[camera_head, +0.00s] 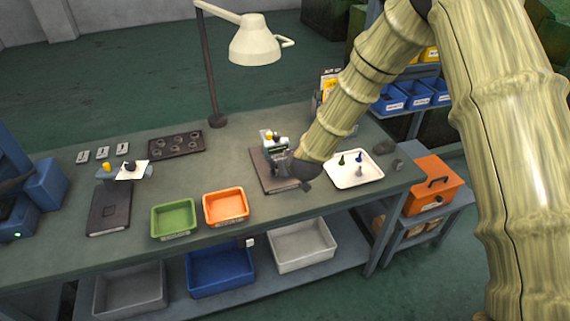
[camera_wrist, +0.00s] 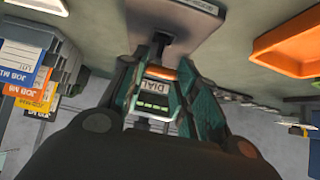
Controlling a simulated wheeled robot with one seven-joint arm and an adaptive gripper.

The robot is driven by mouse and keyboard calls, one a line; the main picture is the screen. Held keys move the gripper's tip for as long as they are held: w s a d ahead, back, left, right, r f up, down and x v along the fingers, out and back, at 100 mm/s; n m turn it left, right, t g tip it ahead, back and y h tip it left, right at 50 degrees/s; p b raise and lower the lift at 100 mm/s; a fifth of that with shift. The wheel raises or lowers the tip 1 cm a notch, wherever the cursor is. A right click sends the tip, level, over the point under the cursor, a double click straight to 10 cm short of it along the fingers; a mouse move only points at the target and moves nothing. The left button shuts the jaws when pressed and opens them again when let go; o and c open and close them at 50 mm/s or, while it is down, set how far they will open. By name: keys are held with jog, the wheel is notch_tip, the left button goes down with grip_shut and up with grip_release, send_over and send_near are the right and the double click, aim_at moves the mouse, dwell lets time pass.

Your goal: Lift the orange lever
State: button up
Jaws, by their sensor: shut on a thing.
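The dial gauge (camera_head: 276,143) stands on a dark plate (camera_head: 262,174) on the workbench, partly hidden by my arm in the head view. In the wrist view, a label reading DIAL (camera_wrist: 155,86) and a dark display show between my fingers. The orange lever (camera_wrist: 160,74) shows as a small orange strip between the fingertips. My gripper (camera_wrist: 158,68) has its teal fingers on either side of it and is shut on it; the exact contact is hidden. In the head view my gripper (camera_head: 287,163) is mostly hidden behind my wrist, low at the gauge.
A white tray (camera_head: 343,183) with several small pieces lies right of the gauge. Orange (camera_head: 225,223) and green (camera_head: 173,233) bins stand at the front left. A lamp (camera_head: 215,120) stands behind.

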jog(key=shift+w+a+r+g+p, duration=0.1)
jog(key=shift+w+r+g+p, duration=0.15)
jog(key=shift+r+g+p, duration=0.3)
jog(key=shift+f+g+h, duration=0.1)
jog(key=shift+g+h, duration=0.15)
jog(key=shift+h, duration=0.05)
jog(key=o, duration=1)
jog(key=v, duration=1.2)
jog(key=shift+f, duration=0.1)
